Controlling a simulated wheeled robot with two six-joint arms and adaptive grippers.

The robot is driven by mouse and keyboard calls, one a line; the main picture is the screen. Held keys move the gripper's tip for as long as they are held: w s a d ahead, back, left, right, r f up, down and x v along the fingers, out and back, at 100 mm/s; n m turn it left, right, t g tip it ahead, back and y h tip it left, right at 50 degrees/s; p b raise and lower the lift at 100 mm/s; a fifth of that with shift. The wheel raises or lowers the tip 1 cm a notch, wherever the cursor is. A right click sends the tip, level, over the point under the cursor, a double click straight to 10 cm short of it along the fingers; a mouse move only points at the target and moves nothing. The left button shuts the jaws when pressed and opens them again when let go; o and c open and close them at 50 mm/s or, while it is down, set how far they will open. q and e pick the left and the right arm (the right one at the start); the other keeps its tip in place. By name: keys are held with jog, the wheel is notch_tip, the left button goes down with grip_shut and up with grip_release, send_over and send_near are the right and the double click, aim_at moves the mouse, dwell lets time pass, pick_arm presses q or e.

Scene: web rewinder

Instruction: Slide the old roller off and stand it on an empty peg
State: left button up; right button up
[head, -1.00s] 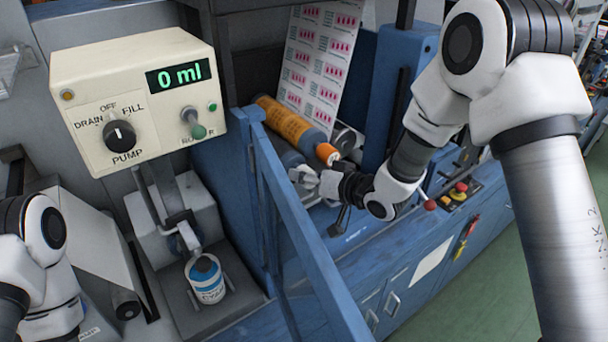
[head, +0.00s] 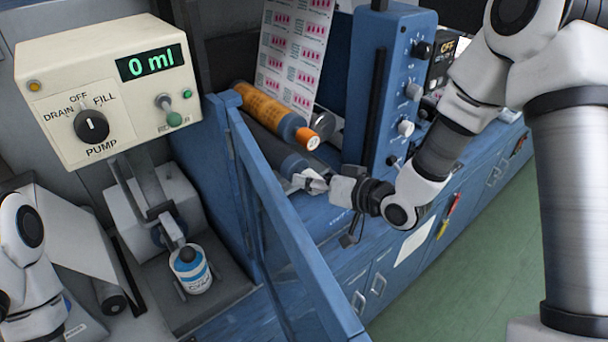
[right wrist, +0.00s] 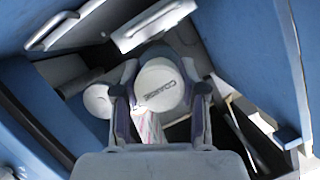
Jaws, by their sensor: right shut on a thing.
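A dark grey roller (head: 271,146) lies slantwise in the blue machine, just below an orange roller (head: 272,112). My right gripper (head: 308,182) is at the near end of the grey roller. In the right wrist view, my right gripper (right wrist: 161,105) has a finger on each side of a round white end face (right wrist: 160,85) marked COARSE and is shut on it. The roller's far end is hidden. I cannot make out an empty peg. My left gripper is out of view; only part of its arm shows at the left.
A blue rail (head: 290,235) slants down in front of the rollers. A blue control column (head: 385,85) stands behind my right arm. A pump box (head: 105,85) reading 0 ml and a white-and-blue bottle (head: 193,272) are at the left. Green floor is clear at the right.

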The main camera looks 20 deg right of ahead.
jog(key=shift+s+d, duration=0.35)
jog(key=shift+s, duration=0.6)
jog(key=shift+s+d, duration=0.4)
jog(key=shift+s, duration=0.55)
jog(key=shift+s+d, duration=0.35)
jog(key=shift+s, duration=0.6)
jog(key=o, duration=1.9)
jog(key=shift+c, duration=0.2)
pick_arm(q)
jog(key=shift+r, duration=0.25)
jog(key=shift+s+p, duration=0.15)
jog(key=shift+p, duration=0.15)
